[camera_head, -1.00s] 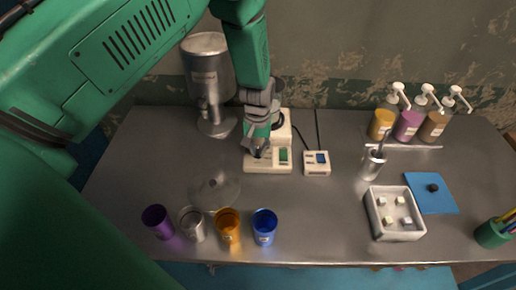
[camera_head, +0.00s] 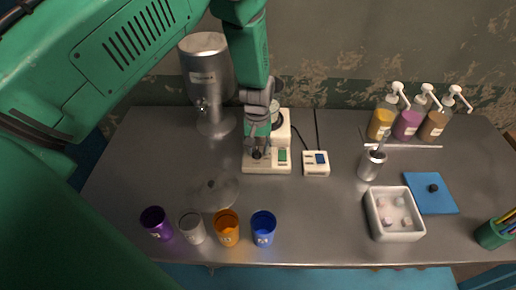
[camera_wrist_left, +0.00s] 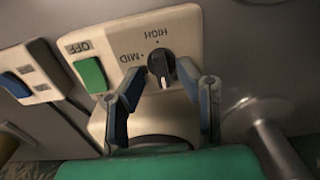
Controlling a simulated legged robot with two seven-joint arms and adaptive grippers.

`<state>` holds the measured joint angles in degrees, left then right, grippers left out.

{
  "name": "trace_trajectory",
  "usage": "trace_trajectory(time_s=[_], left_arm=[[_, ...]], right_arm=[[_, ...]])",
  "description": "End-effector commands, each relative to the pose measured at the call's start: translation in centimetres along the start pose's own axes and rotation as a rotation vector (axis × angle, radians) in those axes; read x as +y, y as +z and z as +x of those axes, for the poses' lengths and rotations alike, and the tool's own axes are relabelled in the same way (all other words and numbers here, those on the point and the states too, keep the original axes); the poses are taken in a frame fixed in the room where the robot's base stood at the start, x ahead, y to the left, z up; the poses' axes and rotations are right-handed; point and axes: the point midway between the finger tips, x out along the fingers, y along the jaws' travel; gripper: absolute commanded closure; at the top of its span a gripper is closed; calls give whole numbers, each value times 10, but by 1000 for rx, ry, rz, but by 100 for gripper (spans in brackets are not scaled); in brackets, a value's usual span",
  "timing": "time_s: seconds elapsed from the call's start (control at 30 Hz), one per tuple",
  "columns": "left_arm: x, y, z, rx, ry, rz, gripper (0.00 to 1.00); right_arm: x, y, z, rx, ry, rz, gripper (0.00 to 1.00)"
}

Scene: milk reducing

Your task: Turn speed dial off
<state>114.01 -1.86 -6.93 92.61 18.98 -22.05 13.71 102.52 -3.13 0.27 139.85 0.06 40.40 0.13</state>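The black speed dial (camera_wrist_left: 161,67) sits on the cream base of the small appliance (camera_head: 267,165), with HIGH and MID printed around it. A white mark on the dial faces the gripper side. My left gripper (camera_wrist_left: 162,70) is open, with one fingertip on each side of the dial; the gaps are small and I cannot tell whether a tip touches it. In the head view my left gripper (camera_head: 257,146) points down over the base and hides most of the dial. The green switch (camera_wrist_left: 90,75) lies beside the dial, near an OFF label. My right gripper is not in view.
A second box with a blue switch (camera_head: 315,163) stands just right of the appliance. A tall metal dispenser (camera_head: 207,75) stands behind left. Cups, including an orange one (camera_head: 227,228), line the front edge. A white tray (camera_head: 395,237) is at right, with bare table left of it.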

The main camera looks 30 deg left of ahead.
Motion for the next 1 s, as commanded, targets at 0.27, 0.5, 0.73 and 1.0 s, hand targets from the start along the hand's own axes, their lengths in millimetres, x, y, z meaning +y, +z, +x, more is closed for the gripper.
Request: trace_trajectory(time_s=[0.27, 0.5, 0.73, 1.0], left_arm=[[-1, 2, -8, -2, -1, 1, 70], [0, 0, -54, -1, 0, 2, 70], [1, -2, -98, -1, -1, 1, 70], [1, -2, -117, -5, -3, 1, 70]], right_arm=[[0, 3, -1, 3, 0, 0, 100], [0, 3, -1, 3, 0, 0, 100], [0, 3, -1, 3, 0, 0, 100], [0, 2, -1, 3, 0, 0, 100]])
